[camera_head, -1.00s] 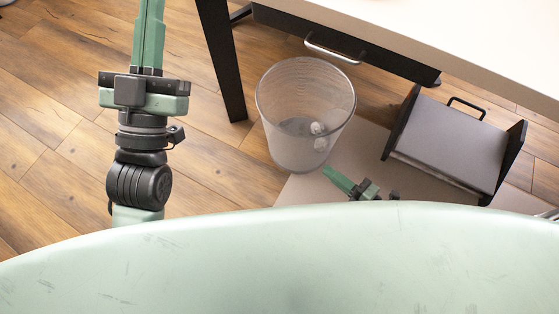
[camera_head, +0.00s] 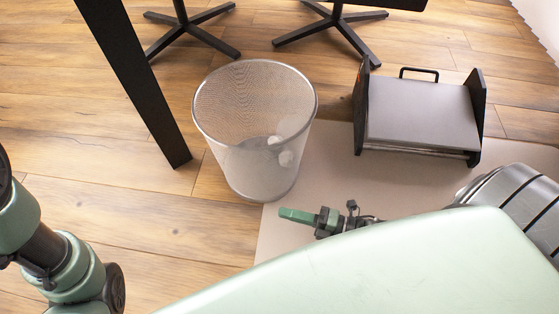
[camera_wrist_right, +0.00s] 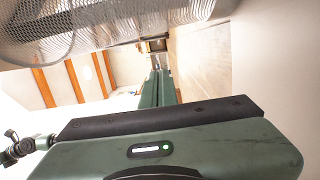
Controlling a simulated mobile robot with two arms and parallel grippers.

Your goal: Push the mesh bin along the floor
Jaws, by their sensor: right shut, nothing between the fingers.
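The mesh bin (camera_head: 245,120) is a grey, open-topped wire-mesh bin. It stands upright on the wood floor by the left edge of the pale mat, with white crumpled balls (camera_head: 286,158) inside. My right gripper (camera_head: 283,214) is shut and empty, low in front of the bin's lower right side and pointing left. A small gap seems to show between them; contact cannot be told. In the right wrist view the bin's mesh (camera_wrist_right: 120,22) fills the top, beyond the shut green fingers (camera_wrist_right: 160,76). Only links of my left arm show; its gripper is out of view.
A black table leg (camera_head: 135,85) stands just left of the bin. Black star-shaped chair bases (camera_head: 330,22) lie behind it. A grey and black box-like unit (camera_head: 420,110) stands right on the pale mat (camera_head: 325,170). Wood floor (camera_head: 110,205) is clear at front left.

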